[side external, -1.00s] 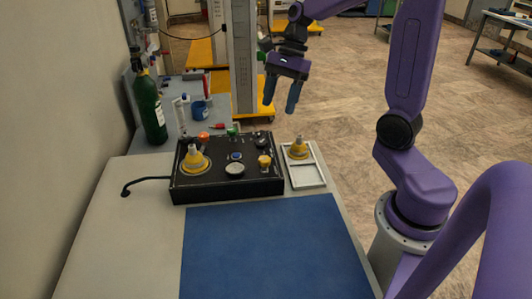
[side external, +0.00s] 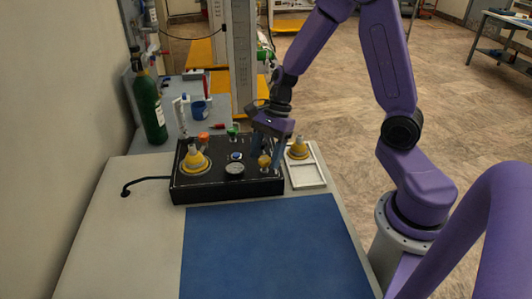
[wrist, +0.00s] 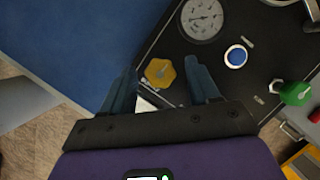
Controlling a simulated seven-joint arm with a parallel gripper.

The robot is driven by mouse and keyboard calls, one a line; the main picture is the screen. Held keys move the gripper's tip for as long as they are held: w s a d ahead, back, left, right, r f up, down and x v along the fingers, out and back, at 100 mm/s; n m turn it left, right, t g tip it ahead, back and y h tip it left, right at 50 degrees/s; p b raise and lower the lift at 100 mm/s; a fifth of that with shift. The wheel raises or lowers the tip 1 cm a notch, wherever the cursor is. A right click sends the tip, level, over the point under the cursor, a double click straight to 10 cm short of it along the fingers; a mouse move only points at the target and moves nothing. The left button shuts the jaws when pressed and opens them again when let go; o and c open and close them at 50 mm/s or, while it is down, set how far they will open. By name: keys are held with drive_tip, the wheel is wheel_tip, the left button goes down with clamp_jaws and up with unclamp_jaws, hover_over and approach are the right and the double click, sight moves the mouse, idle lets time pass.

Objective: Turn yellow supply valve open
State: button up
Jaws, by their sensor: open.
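The yellow supply valve (side external: 264,161) is a small yellow knob at the right end of the black trainer panel (side external: 225,193). In the wrist view the yellow knob (wrist: 160,72) has several lobes and a pale mark on top. My gripper (side external: 265,157) is lowered over the panel's right end with its fingers pointing down. In the wrist view my open gripper (wrist: 163,80) has one blue finger on each side of the knob. Gaps show between the fingers and the knob, and I cannot tell whether either touches it. In the side view a finger partly covers the knob's surroundings.
Another cone (side external: 298,149) stands in a white tray (side external: 307,177) at right. A green cylinder (side external: 149,108) stands at left. The blue mat (side external: 270,245) is clear.

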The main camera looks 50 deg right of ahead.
drive_tip(key=c, duration=1)
drive_tip(key=shift+c, duration=0.2)
drive_tip(key=shift+n, duration=0.3)
drive_tip(key=n+g, duration=0.2)
drive_tip(key=n, duration=0.3)
drive_tip(key=shift+w+a, duration=0.1)
drive_tip(key=shift+w, duration=0.05)
drive_tip(key=n+g+h, duration=0.1)
drive_tip(key=n, duration=0.2)
drive_tip(key=n+g+h, duration=0.1)
drive_tip(key=n, duration=0.2)
drive_tip(key=shift+w+a+n, duration=0.1)
drive_tip(key=shift+w+n, duration=0.05)
drive_tip(key=shift+n, duration=0.25)
drive_tip(key=n+h, duration=0.1)
drive_tip(key=n, duration=0.2)
drive_tip(key=n+h, duration=0.1)
drive_tip(key=n, duration=0.2)
drive_tip(key=shift+a+h, duration=0.15)
drive_tip(key=shift+h, duration=0.25)
drive_tip(key=n+h, duration=0.1)
drive_tip(key=n, duration=0.4)
drive_tip(key=shift+a+h, duration=0.1)
drive_tip(key=shift+h, duration=0.3)
drive_tip(key=shift+n, duration=0.4)
